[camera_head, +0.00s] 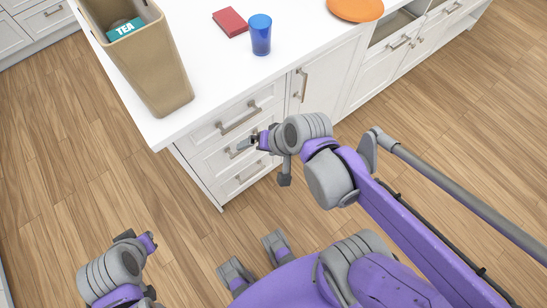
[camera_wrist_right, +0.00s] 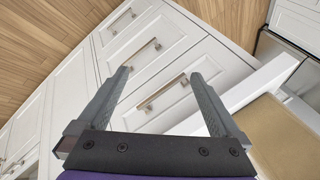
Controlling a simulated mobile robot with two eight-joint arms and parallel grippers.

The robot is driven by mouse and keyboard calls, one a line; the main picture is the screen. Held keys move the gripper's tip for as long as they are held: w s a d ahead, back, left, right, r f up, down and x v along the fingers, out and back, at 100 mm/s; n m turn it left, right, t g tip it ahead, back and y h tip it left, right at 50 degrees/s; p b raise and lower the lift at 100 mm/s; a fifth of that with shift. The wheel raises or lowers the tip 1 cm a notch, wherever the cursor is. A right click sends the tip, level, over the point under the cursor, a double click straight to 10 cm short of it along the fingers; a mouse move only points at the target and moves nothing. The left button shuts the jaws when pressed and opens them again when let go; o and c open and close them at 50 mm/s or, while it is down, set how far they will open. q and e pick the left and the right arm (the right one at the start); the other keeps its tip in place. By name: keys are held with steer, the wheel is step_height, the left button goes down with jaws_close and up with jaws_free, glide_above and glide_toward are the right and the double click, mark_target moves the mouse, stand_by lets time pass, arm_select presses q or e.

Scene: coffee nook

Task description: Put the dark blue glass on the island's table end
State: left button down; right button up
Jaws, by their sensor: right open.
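The dark blue glass (camera_head: 260,35) stands upright on the white countertop (camera_head: 215,62), near its front edge, in the head view. My right gripper (camera_head: 244,145) is below and in front of the counter, by the drawer fronts, apart from the glass. In the right wrist view the right gripper (camera_wrist_right: 160,85) is open and empty, its two fingers spread, with drawer fronts and handles beyond. The glass does not show in that view. My left arm is at the lower left of the head view, and its gripper (camera_head: 148,241) shows only in part, away from the counter.
A tan bin (camera_head: 150,70) with a teal TEA box (camera_head: 124,29) stands left of the glass. A red box (camera_head: 230,22) lies just left of the glass. An orange plate (camera_head: 355,8) is at the right. Drawer handles (camera_head: 238,119) stick out near my right gripper.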

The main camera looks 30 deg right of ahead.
steer(key=shift+s+d+f+n+g+h, duration=0.1)
steer(key=shift+s+d+f+n+h, duration=0.25)
steer(key=shift+s+n, duration=0.6)
steer(key=shift+s+d+f+n+g+h, duration=0.15)
steer(key=shift+s+n+h, duration=0.35)
steer(key=shift+n, duration=0.8)
steer(key=shift+s+d+f+n+g+h, duration=0.2)
steer(key=shift+s+n+h, duration=0.25)
steer(key=shift+s+n, duration=0.5)
steer(key=shift+w, duration=0.2)
steer(key=shift+c, duration=0.2)
